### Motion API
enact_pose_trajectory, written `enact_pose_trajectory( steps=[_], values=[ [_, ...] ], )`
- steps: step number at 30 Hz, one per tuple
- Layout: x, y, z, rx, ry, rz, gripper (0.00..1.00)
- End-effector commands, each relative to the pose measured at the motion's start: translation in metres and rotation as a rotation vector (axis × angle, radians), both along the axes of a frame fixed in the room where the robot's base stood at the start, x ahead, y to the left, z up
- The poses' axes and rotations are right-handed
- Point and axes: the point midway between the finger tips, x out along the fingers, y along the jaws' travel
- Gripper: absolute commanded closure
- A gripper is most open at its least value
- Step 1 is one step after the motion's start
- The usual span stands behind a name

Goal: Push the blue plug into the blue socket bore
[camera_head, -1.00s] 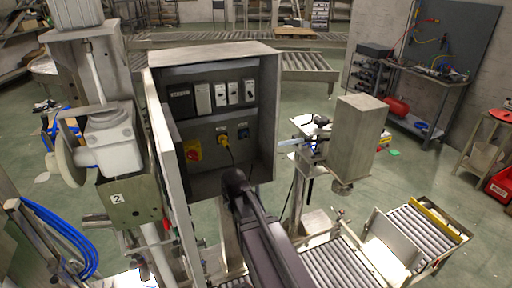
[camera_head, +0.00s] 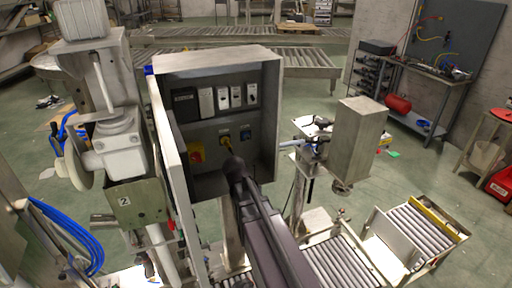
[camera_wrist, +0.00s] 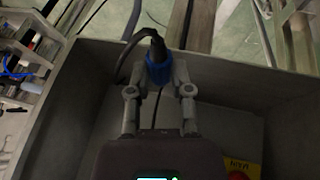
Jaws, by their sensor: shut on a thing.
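The blue plug (camera_wrist: 158,68) is held between the two fingers of my gripper (camera_wrist: 160,82) in the wrist view, with a black cable running from its far end. The blue socket (camera_head: 245,133) is on the cabinet's back panel in the head view, right of a yellow fitting (camera_head: 226,141). Its bore is too small to make out. In the head view my dark arm reaches to the cabinet front, and the plug cannot be made out there. I cannot tell the gap between plug and socket.
The grey cabinet (camera_head: 217,54) has side walls and an open door (camera_head: 165,150) at left. A red-and-yellow switch (camera_head: 196,152) is left of the sockets, with several breakers (camera_head: 222,98) above. A grey box on a stand (camera_head: 357,140) is to the right.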

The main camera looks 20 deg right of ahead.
Motion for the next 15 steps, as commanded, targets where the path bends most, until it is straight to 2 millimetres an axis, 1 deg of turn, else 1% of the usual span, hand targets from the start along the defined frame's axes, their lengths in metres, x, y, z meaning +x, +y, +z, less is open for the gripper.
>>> enact_pose_trajectory(
  steps=[1,6,9,12,15],
  values=[
    [0.008,-0.009,0.020,-0.052,0.000,0.003,1.00],
    [0.024,-0.037,0.058,-0.236,0.005,0.015,1.00],
    [0.032,-0.051,0.080,-0.333,0.008,0.022,1.00],
    [0.038,-0.061,0.096,-0.410,0.012,0.026,1.00],
    [0.042,-0.069,0.108,-0.463,0.014,0.029,1.00]
  ],
)
